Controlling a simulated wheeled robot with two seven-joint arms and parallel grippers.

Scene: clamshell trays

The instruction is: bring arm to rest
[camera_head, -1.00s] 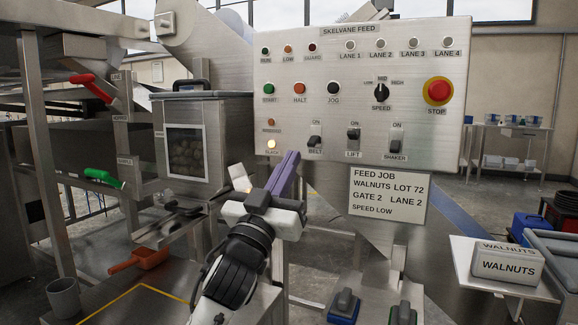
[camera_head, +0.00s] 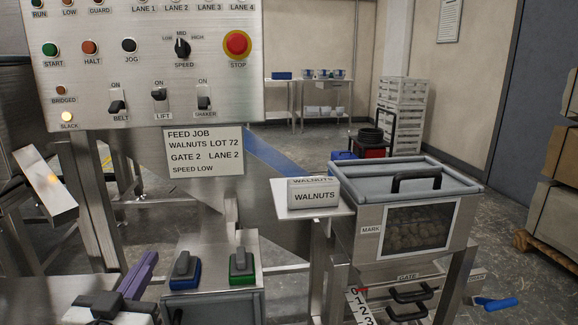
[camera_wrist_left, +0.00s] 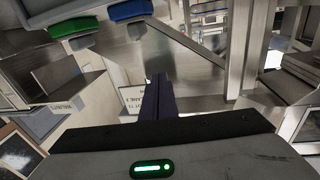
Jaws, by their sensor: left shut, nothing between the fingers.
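My left gripper (camera_head: 140,275) is at the lower left of the head view, its purple fingers together and empty. It is below the control panel (camera_head: 150,75) and left of the blue-based switch block (camera_head: 184,272). In the left wrist view the closed fingers (camera_wrist_left: 158,100) point away, with nothing between them. The wrist view is turned over, with the green block (camera_wrist_left: 75,28) and blue block (camera_wrist_left: 130,10) at its top. My right gripper does not show.
A metal bin of walnuts (camera_head: 465,226) with a black handle stands at the right, above gate handles (camera_head: 410,296). A WALNUTS box (camera_head: 314,196) sits on a small shelf (camera_head: 290,211). A green-based block (camera_head: 242,268) is beside the blue one. Open floor (camera_head: 520,210) lies at right.

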